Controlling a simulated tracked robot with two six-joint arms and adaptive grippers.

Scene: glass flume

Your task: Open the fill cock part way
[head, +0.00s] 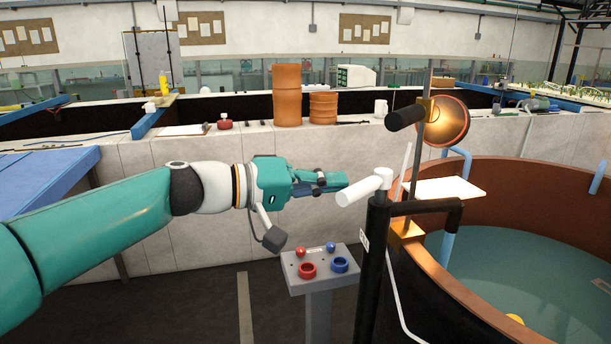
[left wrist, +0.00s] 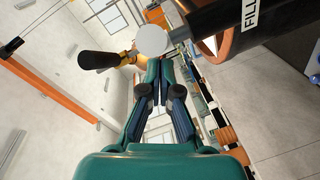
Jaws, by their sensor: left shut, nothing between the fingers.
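The fill cock has a white lever (head: 362,190) on top of a black standpipe (head: 373,260), with a black spout reaching right over the round tank. In the left wrist view the white lever end (left wrist: 152,42) shows as a round face just beyond my fingertips, and the black pipe (left wrist: 215,17) carries a label reading FILL. My left gripper (head: 340,180) is shut and empty, its fingertips close to the left end of the lever. I cannot tell whether they touch it. It also shows in the left wrist view (left wrist: 160,65). My right gripper is not in view.
The tank (head: 545,175) of water stands at the right. A lamp (head: 443,122) with a black handle (head: 404,118) rises above the cock. A grey pedestal (head: 318,275) with red and blue controls stands below my gripper. A pale wall with a ledge runs behind.

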